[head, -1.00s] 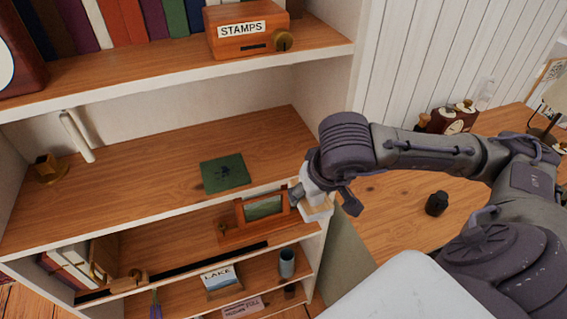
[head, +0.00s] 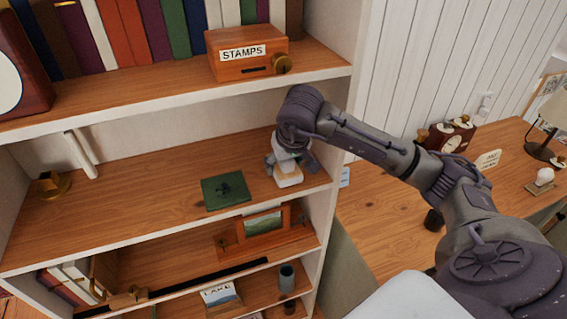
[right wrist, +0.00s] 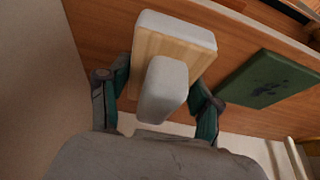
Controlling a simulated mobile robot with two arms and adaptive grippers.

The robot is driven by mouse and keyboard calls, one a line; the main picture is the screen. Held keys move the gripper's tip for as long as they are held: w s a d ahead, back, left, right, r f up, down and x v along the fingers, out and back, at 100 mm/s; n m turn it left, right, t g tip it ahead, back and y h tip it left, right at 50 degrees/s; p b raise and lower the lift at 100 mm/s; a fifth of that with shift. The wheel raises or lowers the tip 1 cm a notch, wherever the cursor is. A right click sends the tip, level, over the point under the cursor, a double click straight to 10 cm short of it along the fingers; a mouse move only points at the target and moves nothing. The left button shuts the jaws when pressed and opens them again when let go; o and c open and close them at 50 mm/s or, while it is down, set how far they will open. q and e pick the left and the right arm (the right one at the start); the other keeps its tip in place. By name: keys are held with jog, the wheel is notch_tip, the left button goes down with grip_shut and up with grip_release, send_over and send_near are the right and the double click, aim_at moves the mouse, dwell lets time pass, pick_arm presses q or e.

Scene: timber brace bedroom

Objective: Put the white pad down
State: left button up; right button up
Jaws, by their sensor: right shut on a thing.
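The white pad (head: 289,181) has a wooden back, a white underside and a pale rounded handle. It is at the right end of the middle shelf (head: 130,195), near the front edge. My right gripper (head: 290,160) is above it, pointing down. In the right wrist view the fingers (right wrist: 160,95) are shut on either side of the handle of the pad (right wrist: 193,52). I cannot tell whether its underside touches the shelf or is just above it. My left gripper is not in view.
A green square item (head: 225,190) lies just left of the pad. A brass piece (head: 50,186) and a white rod (head: 81,156) are at the shelf's left. The stamps box (head: 247,54) is on the shelf above. The shelf's right side wall is close to my gripper.

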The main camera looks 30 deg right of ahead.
jog(key=shift+b+x, duration=0.4)
jog(key=shift+x, duration=0.5)
jog(key=shift+s+r, duration=0.1)
jog(key=o, duration=1.2)
jog(key=shift+f, duration=0.2)
